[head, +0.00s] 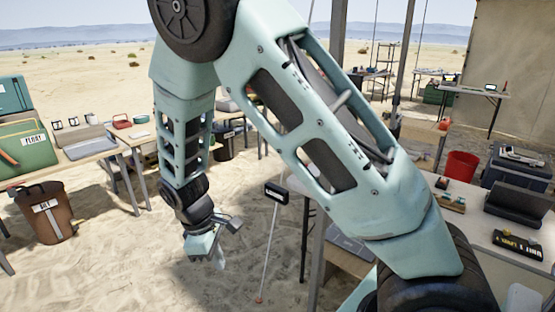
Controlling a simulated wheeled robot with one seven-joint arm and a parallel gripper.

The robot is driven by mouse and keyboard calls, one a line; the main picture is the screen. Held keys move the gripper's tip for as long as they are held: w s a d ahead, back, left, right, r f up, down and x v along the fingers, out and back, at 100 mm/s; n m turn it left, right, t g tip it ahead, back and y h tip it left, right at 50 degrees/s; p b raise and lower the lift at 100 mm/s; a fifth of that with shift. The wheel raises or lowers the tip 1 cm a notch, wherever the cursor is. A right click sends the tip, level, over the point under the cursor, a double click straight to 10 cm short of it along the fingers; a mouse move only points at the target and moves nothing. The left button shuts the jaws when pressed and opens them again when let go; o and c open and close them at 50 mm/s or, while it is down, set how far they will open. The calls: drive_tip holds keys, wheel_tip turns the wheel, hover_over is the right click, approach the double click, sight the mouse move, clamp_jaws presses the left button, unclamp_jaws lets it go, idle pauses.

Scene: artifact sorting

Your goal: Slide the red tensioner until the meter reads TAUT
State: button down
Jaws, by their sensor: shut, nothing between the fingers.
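My gripper (219,262) hangs low over the sand at the left of centre, shut and empty, with its fingers pointing down. It touches nothing that I can see. A small dark box with a pale face (276,192), perhaps the meter, shows just right of the gripper; its reading is too small to make out. A thin pale line (267,250) runs down from it to a small red piece (259,300) near the ground. I cannot tell whether this red piece is the tensioner. My arm crosses the middle and hides much behind it.
Tables at the left hold a green case (27,145) and small items. A brown bin (50,215) stands below. At the right are a table (478,214), a red bucket (461,165) and dark cases (518,166). Sand around the gripper is open, with a post (318,260) to the right.

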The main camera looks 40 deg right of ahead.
drive_tip(key=w+d+f+n+h+p, duration=0.1)
drive_tip(key=w+d+f+h, duration=0.2)
drive_tip(key=d, duration=0.6)
drive_tip(key=w+d+n+h+p, duration=0.1)
drive_tip(key=w+d+n+h, duration=0.1)
drive_tip(key=w+d, duration=0.55)
drive_tip(key=w+d+r+n+t+h+p, duration=0.1)
drive_tip(key=w+d+r+n+t+h, duration=0.1)
drive_tip(key=w+d+r+n+h, duration=0.3)
drive_tip(key=w+d+r+n+t+h+p, duration=0.15)
drive_tip(key=w+d, duration=0.25)
drive_tip(key=d, duration=0.4)
drive_tip(key=d+r+p, duration=0.1)
drive_tip(key=d+p, duration=0.4)
drive_tip(key=d, duration=0.4)
drive_tip(key=shift+p, duration=0.4)
